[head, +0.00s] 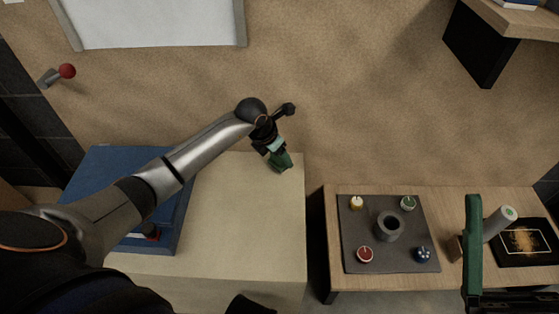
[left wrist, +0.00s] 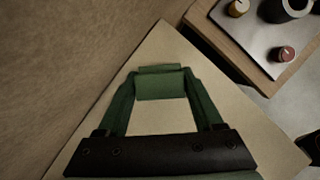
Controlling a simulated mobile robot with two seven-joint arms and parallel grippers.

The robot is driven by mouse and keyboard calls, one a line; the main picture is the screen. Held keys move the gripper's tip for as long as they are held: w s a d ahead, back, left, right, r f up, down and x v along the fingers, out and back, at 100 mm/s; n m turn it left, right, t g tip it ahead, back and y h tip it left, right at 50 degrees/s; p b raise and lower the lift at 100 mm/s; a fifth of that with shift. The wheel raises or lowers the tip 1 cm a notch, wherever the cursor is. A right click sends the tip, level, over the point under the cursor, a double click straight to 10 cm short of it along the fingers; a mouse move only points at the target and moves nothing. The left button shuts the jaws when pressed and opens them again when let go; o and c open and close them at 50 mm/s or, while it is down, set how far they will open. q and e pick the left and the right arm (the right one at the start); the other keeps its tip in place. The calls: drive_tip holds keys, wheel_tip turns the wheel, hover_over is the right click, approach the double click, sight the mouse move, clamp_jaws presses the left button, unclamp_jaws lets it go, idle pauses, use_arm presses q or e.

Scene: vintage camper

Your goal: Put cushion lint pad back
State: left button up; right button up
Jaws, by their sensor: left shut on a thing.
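A small green pad (left wrist: 160,84), which looks like the lint pad, spans the gap between the green fingers of my left gripper in the left wrist view. My left gripper (head: 281,161) is shut on it, pointing down over the back right part of a beige cushion-like block (head: 235,215). The pad is hard to tell from the fingers in the head view. I cannot tell whether it touches the beige surface (left wrist: 90,140). One green finger of my right gripper (head: 473,240) shows at the lower right, over the wooden table; its opening is not clear.
A blue box (head: 105,170) stands left, partly behind my left arm. A shelf (head: 525,18) juts out above.

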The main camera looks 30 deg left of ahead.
use_arm(q)
drive_tip(key=shift+f, duration=0.5)
use_arm(e)
drive_tip(key=shift+f, duration=0.35)
